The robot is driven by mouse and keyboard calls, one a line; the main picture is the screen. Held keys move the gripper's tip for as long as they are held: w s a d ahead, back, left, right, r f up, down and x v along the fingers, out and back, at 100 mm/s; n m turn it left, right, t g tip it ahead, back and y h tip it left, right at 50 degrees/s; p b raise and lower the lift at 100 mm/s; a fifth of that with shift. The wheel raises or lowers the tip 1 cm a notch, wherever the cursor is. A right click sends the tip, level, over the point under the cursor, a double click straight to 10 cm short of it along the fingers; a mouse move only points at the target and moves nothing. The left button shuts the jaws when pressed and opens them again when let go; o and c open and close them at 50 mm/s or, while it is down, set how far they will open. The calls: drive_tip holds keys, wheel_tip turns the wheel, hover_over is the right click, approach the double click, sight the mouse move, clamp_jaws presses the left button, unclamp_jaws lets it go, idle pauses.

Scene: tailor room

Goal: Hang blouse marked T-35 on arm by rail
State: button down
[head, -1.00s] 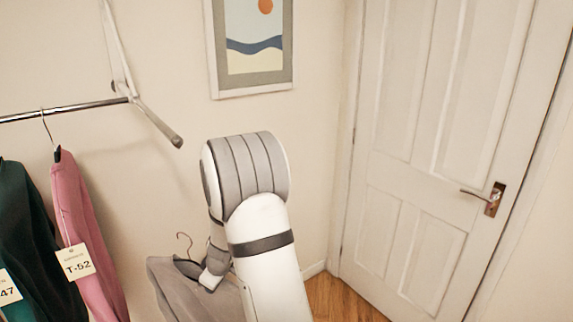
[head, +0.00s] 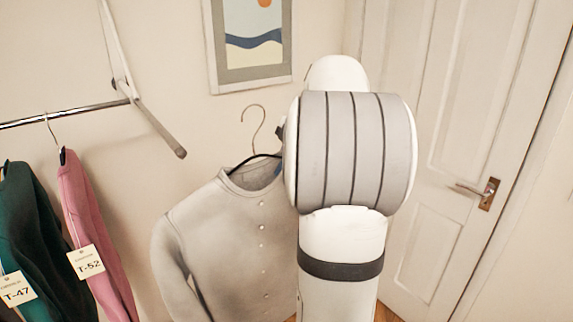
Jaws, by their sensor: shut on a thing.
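A light grey buttoned blouse (head: 225,240) on a hanger hangs in front of the wall, left of my arm. The hanger's copper-coloured hook (head: 254,128) stands free above the collar, touching nothing. My gripper is hidden behind my arm, on the right side of the blouse; only a small dark part shows by the hanger's shoulder. No tag shows on the blouse, so its mark cannot be read.
A pink garment (head: 92,225) tagged T-52 and a dark green one (head: 38,215) tagged T-47 hang on the rail at left. A framed picture (head: 252,74) is on the wall. A white door (head: 455,110) is at right.

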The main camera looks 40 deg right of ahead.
sight(225, 180)
drive_tip(key=shift+s+a+r+b, duration=0.1)
drive_tip(key=shift+a+b, duration=0.55)
drive_tip(key=shift+a, duration=1.6)
drive_tip(key=shift+a+b, duration=0.65)
drive_tip(key=shift+a, duration=5)
drive_tip(key=shift+f+b, duration=1)
drive_tip(key=shift+f, duration=0.05)
drive_tip(key=shift+a, duration=0.1)
drive_tip(key=c, duration=1)
unclamp_jaws()
drive_tip(key=shift+c, duration=0.2)
